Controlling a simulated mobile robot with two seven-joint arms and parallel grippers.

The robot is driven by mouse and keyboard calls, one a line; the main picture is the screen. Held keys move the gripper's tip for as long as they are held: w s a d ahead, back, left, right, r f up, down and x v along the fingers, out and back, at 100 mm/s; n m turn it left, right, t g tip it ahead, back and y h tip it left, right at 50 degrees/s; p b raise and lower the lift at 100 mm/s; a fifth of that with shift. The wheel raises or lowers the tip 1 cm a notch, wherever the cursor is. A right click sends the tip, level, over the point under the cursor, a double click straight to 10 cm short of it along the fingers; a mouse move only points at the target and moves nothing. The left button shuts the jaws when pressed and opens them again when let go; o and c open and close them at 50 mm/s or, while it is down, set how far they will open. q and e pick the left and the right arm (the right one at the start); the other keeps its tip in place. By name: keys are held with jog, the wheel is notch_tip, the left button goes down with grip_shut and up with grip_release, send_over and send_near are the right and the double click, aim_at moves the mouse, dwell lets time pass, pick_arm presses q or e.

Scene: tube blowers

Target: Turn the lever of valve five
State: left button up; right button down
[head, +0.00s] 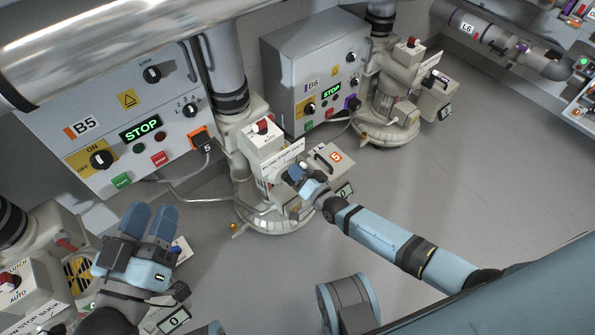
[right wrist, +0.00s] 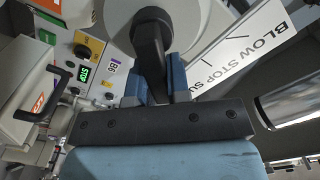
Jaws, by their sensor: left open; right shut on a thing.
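Valve five, a cream-coloured unit (head: 262,150) with a red knob on top, stands on a round base beside the B5 panel in the head view. Its BLOW STOP SUCK plate (right wrist: 235,40) shows in the right wrist view. My right gripper (head: 297,172) is at the front of this valve, and its blue fingers (right wrist: 156,85) are shut on the black lever (right wrist: 148,38). The gripped end of the lever is partly hidden by the gripper. My left gripper (head: 150,218) is open and empty at the lower left, away from valve five.
The B5 panel (head: 95,130) shows a green STOP display. The B6 panel (head: 310,65) and its valve (head: 395,90) stand behind to the right. Another valve unit (head: 30,285) is at the lower left, near my left gripper. Grey floor (head: 470,150) is clear on the right.

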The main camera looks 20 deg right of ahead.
dwell(0.3)
pick_arm(q)
jog(key=shift+f, duration=0.15)
pick_arm(e)
jog(key=c, duration=1.1)
grip_release()
pick_arm(q)
jog(key=r+p, duration=0.1)
jog(key=p, duration=0.1)
jog(key=a+p, duration=0.1)
jog(key=shift+r+t+y+p, duration=0.3)
jog(key=shift+r+y+p, duration=0.05)
jog(key=shift+y+p, duration=0.05)
pick_arm(e)
jog(key=v, duration=1.3)
jog(key=shift+s+d, duration=0.1)
jog(key=shift+s, duration=0.3)
